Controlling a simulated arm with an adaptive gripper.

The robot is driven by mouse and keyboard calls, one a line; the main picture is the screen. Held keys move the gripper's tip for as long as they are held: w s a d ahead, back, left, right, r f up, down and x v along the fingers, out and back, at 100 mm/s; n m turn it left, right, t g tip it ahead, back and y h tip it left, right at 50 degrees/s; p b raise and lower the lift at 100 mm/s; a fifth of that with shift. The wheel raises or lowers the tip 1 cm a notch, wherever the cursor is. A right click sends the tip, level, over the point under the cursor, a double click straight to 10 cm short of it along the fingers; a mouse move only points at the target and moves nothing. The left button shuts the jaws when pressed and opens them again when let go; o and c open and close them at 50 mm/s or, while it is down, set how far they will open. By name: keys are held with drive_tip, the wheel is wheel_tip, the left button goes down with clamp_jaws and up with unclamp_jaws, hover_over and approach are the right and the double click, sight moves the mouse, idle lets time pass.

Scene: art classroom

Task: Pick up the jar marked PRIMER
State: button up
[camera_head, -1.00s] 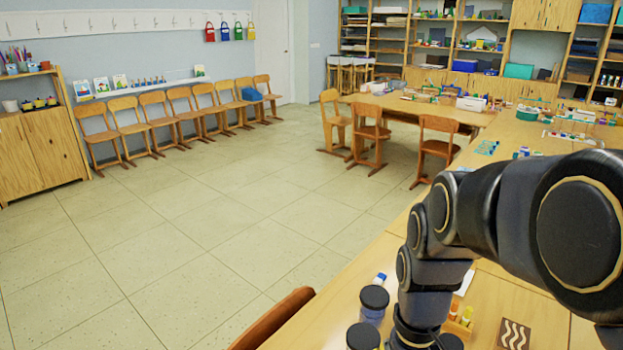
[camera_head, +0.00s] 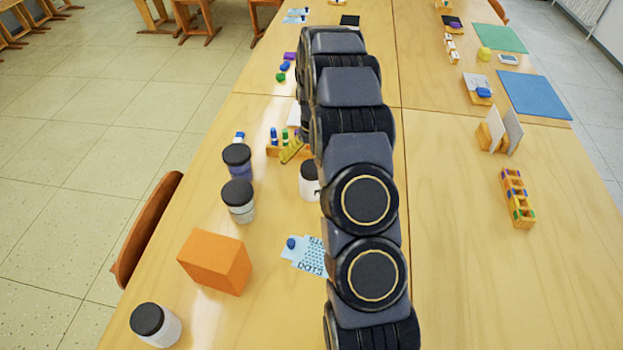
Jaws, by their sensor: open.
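Several jars with dark lids stand on the wooden table. One jar with a bluish body (camera_head: 238,172) stands left of my arm, and a jar with a grey-white body (camera_head: 240,213) is just in front of it. A white jar (camera_head: 309,189) is partly hidden by my arm. Another white jar (camera_head: 165,332) stands at the near left. No PRIMER marking can be read on any of them, so I cannot tell which is the marked jar. My arm runs up the middle of the picture, and my gripper cannot be seen.
An orange block (camera_head: 215,262) stands between the near-left jar and the others. A blue-and-white card (camera_head: 305,257) lies beside my arm. A wooden holder with tubes (camera_head: 288,150) is behind the jars. A chair (camera_head: 147,228) is at the left edge.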

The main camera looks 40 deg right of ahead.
sight(312, 168)
wheel_tip(312, 168, down, 7)
drive_tip(key=shift+s+r, duration=0.15)
drive_tip(key=c, duration=1.1)
